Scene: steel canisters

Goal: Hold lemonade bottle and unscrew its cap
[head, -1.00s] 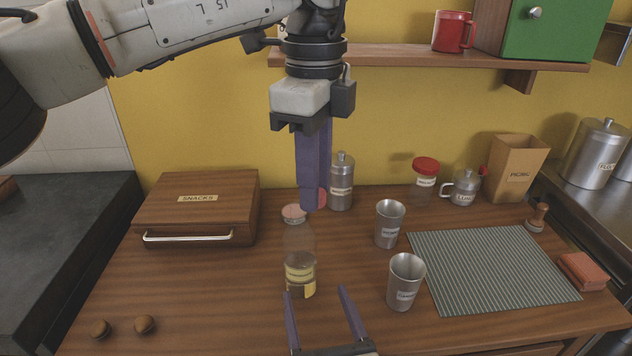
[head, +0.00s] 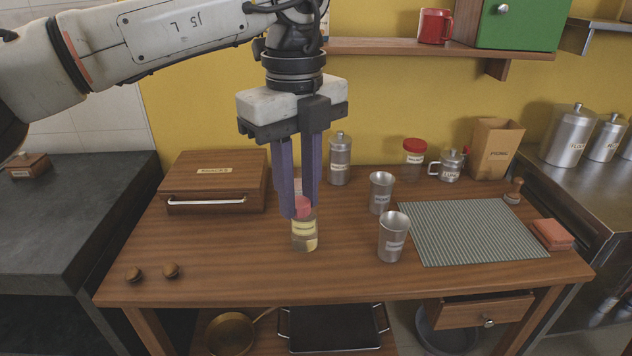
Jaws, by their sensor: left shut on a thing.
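The lemonade bottle (head: 304,241) stands upright on the wooden table, clear with pale yellow liquid and a yellowish label that is too small to read. Its pinkish-red cap (head: 303,207) is at the top. My left gripper (head: 302,212) points straight down from above, its purple fingers shut on the cap and partly hiding it and the bottle's neck. I cannot tell whether the cap is loose; it sits at the bottle's top. My right gripper is not in view.
Two steel cups (head: 393,237) stand right of the bottle, beside a striped mat (head: 470,232). A wooden snacks box (head: 213,182) is at left, a steel canister (head: 340,160) behind. The table's front is mostly clear.

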